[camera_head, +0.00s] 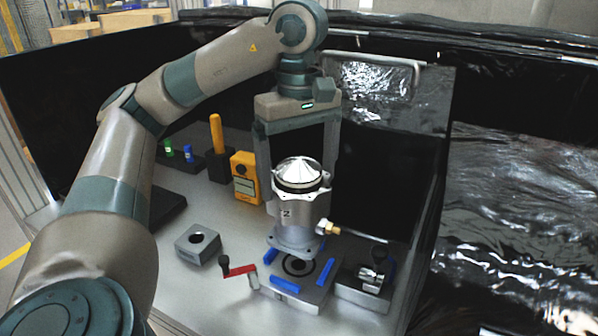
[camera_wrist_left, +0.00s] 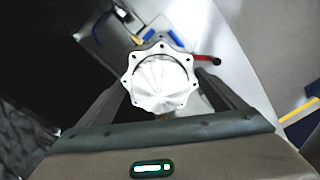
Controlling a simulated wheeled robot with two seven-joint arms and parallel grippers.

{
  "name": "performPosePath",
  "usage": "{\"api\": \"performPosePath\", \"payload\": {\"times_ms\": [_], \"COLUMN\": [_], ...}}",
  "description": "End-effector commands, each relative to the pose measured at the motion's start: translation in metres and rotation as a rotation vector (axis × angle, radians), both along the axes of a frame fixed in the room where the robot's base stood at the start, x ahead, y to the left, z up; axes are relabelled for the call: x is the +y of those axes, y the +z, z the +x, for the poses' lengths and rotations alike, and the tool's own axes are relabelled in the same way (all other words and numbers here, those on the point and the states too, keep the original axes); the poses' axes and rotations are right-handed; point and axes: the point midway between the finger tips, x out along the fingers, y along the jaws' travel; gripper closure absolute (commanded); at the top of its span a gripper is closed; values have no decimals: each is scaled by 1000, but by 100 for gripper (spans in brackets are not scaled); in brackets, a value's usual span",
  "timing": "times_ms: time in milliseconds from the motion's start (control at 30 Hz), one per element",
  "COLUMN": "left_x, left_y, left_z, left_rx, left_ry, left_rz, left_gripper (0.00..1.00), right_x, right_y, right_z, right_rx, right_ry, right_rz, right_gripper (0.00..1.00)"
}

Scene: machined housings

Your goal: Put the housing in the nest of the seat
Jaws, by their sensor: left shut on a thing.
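The housing (camera_head: 300,212) is a silver machined cylinder with a flanged foot, a dark ring and a pale cone-shaped top. My left gripper (camera_head: 298,190) is shut on the housing and holds it upright. In the left wrist view the housing (camera_wrist_left: 161,78) shows from above, with its scalloped flange, between the two fingers (camera_wrist_left: 160,90). The seat (camera_head: 288,298) is a grey block with blue strips around a dark round nest, and a red-handled lever at its left. The housing is over the back part of the seat and hides some of it; the gap below is hard to tell. My right gripper is not seen.
A grey block with a hole (camera_head: 197,244) stands left of the seat. A fixture with a metal knob (camera_head: 371,278) stands at its right. A yellow device (camera_head: 246,178) and an orange-handled tool (camera_head: 217,135) stand behind. Dark panels bound the table; its front left is clear.

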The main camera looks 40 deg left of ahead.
Motion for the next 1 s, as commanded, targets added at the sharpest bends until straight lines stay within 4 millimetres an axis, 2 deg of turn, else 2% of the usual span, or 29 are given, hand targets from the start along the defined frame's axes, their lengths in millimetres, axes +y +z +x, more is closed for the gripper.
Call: {"api": "performPosePath", "payload": {"times_ms": [400,1000], "left_x": [0,0], "left_y": [-37,-44], "left_z": [0,0], "left_rx": [-1,-3], "left_ry": [1,1], "left_rz": [-1,-1], "left_gripper": [74,74], "right_x": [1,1], "right_y": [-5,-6], "right_z": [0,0], "right_rx": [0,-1], "right_ry": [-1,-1], "right_rz": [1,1], "right_gripper": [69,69]}}
